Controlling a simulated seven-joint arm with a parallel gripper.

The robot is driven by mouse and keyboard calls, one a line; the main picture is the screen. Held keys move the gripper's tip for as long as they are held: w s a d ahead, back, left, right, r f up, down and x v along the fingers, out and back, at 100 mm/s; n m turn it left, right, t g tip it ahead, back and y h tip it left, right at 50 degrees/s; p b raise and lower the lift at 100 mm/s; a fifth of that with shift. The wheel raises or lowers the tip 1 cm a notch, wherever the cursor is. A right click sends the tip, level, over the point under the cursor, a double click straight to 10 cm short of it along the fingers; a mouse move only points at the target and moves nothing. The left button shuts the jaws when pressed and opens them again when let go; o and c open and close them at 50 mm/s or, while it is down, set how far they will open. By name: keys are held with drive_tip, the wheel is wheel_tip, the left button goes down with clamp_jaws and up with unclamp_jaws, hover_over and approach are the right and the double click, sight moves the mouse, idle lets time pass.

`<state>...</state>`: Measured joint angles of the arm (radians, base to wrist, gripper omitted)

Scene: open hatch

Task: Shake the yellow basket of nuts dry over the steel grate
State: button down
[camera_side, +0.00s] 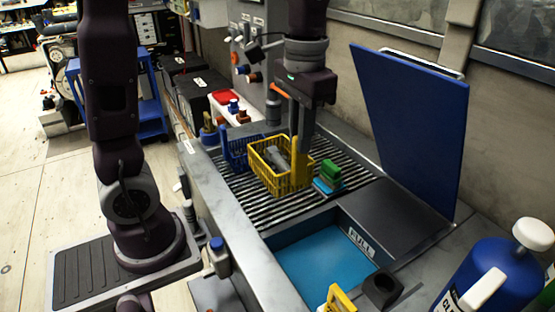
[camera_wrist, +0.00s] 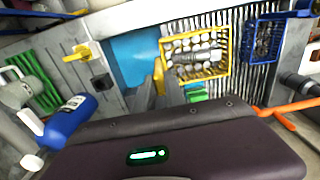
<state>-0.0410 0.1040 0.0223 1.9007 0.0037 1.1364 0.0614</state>
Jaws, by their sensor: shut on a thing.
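The yellow basket (camera_side: 268,184) is at the steel grate (camera_side: 245,205) in the side view; I cannot tell whether it touches the bars or hangs just above them. My gripper (camera_side: 300,152) points down at the basket's right side and is shut on its upright yellow handle. In the wrist view the basket (camera_wrist: 191,77) shows many pale round nuts (camera_wrist: 182,44) and a grey, bolt-like piece (camera_wrist: 198,56) lying on them. My gripper's fingers (camera_wrist: 157,88) meet the handle at the basket's left edge, and their tips are partly hidden.
A blue basket (camera_side: 228,160) stands just left of the yellow one. A green-and-blue block (camera_side: 328,180) sits close on its right. A basin with a blue floor (camera_side: 315,262) lies in front, a raised blue hatch lid (camera_side: 412,125) behind right, a blue bottle (camera_side: 487,285) front right.

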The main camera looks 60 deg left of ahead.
drive_tip(key=shift+s+d, duration=0.15)
drive_tip(key=shift+s, duration=1.2)
